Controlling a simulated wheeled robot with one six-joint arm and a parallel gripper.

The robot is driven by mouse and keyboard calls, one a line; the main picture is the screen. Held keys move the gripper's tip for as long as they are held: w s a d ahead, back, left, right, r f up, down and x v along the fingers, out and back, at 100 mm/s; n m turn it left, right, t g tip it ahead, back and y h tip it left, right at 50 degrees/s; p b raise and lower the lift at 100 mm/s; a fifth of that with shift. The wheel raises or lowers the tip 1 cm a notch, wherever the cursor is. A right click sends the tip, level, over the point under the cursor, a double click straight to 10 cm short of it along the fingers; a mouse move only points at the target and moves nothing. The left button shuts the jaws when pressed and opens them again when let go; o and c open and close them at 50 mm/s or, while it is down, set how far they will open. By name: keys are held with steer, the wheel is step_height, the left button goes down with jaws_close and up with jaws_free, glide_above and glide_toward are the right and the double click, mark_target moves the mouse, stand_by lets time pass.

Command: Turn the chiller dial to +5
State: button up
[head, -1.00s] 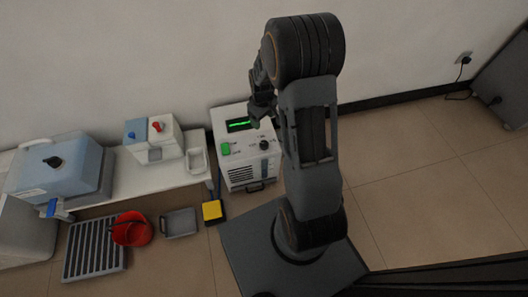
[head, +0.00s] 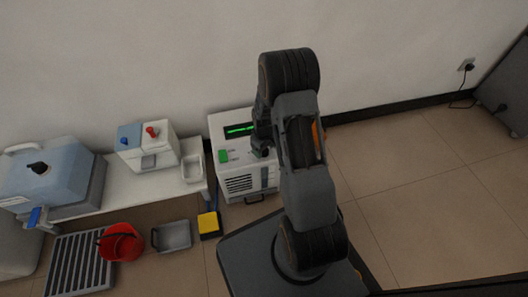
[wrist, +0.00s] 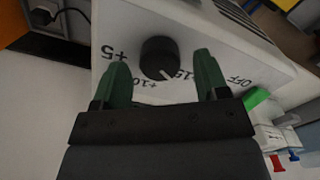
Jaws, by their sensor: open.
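The chiller (head: 240,184) is a white box with a green-lit display and a green switch on its top panel. In the wrist view its black round dial (wrist: 159,56) has +5 printed to the left, +10 below, a mark reading 15 at lower right and OFF at right. A small pale pointer line on the dial faces down, between +10 and the 15 mark. My gripper (wrist: 163,78) is open, its two green fingers on either side of the dial with gaps visible. In the head view my gripper (head: 261,148) is over the panel and hides the dial.
Left of the chiller, a low white bench carries a white box with blue and red knobs (head: 147,148), a small tray (head: 192,168) and a blue machine (head: 50,170). A red bucket (head: 121,243), grey dustpan (head: 175,236) and yellow-black item (head: 209,225) are on the floor. Floor at right is clear.

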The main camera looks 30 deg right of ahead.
steer(key=shift+f, duration=0.55)
steer(key=shift+c, duration=0.2)
steer(key=c, duration=0.9)
